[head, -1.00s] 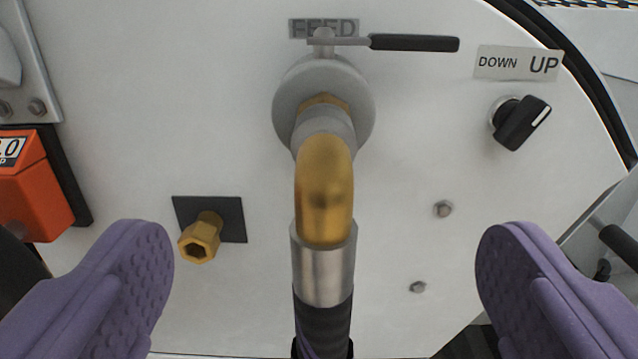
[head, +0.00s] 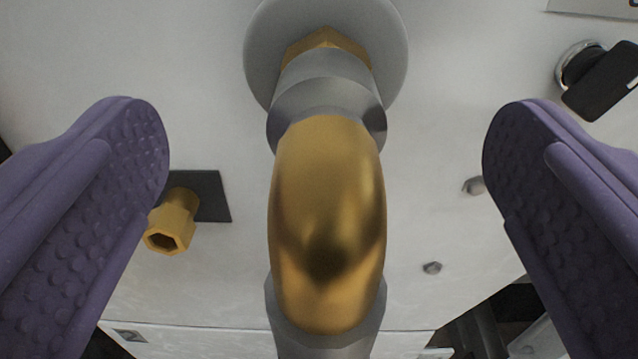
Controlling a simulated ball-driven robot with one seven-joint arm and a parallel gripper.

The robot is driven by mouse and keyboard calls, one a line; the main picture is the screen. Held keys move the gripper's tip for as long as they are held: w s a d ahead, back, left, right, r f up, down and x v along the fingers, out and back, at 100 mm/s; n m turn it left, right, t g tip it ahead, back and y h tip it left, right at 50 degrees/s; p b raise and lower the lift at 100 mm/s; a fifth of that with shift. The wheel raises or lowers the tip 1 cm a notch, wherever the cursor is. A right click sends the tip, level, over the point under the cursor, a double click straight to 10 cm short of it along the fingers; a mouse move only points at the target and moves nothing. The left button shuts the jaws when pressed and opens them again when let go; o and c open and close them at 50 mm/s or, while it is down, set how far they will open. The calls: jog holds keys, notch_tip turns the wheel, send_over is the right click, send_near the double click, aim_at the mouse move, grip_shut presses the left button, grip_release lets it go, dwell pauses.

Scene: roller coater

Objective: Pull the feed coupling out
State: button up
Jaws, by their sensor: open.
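The feed coupling shows in the head view as a brass elbow (head: 328,225) below a grey collar (head: 326,100). The collar meets a brass hex nut at a round grey flange (head: 262,50) on the white panel. A grey sleeve runs down from the elbow and leaves the picture at the bottom. My gripper (head: 325,150) is open. Its two purple ridged fingers stand wide apart, one on each side of the coupling, with clear gaps and no contact.
A brass hex fitting (head: 171,226) on a dark square plate (head: 214,196) sits at left, partly behind my left finger. A black selector knob (head: 603,82) is at upper right. Two small bolts dot the white panel (head: 445,90) at right. The panel's lower edge shows below.

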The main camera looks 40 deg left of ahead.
aim_at(328, 300)
jog(key=shift+x, duration=0.8)
jog(key=shift+b, duration=0.45)
dwell(0.5)
grip_shut()
dwell(0.4)
jog(key=shift+d, duration=0.1)
jog(key=shift+v, duration=3)
